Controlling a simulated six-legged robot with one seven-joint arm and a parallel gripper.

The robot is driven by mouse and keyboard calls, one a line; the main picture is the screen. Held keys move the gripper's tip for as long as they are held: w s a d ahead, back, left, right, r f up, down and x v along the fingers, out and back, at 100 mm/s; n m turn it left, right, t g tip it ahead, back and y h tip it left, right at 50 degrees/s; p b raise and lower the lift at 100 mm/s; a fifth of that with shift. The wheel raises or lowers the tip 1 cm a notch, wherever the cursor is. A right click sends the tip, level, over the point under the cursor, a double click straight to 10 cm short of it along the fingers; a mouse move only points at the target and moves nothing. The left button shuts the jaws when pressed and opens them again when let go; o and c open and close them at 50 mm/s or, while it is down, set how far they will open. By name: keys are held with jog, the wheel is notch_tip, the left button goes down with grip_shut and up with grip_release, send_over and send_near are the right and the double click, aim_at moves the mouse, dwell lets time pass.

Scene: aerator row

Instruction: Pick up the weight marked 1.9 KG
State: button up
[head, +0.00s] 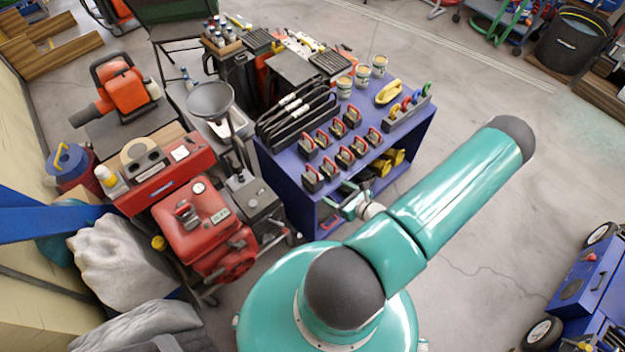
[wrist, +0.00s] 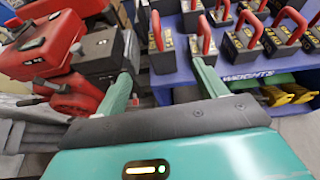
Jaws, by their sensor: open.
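Several black weights with red handles stand in two rows on the blue table (head: 287,165), such as the front-left weight (head: 311,180) and a back-row weight (head: 352,118). In the wrist view, a weight (wrist: 162,60) stands just beyond the space between my fingers, with another weight (wrist: 201,47) to its right. Their labels are too small and blurred to read, so I cannot tell which one is marked 1.9 KG. My gripper (wrist: 163,80) is open and empty, its green fingers apart near the table's front edge. In the head view my gripper (head: 350,204) is partly hidden by my arm.
A red machine (head: 190,212) stands close at the table's left. A black rack (head: 295,122), several tins (head: 362,76) and a grey holder with coloured rings (head: 408,108) share the tabletop. Yellow items (head: 388,161) lie on the lower shelf.

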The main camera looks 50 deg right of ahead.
send_near(312, 175)
jog(key=w+f, duration=0.1)
jog(key=w, duration=0.1)
jog(key=w+f, duration=0.2)
jog(key=shift+d+f, duration=0.1)
jog(key=shift+d, duration=0.05)
jog(key=shift+x, duration=2.7)
grip_shut()
jog(key=shift+w+r, duration=0.1)
jog(key=shift+r, duration=0.15)
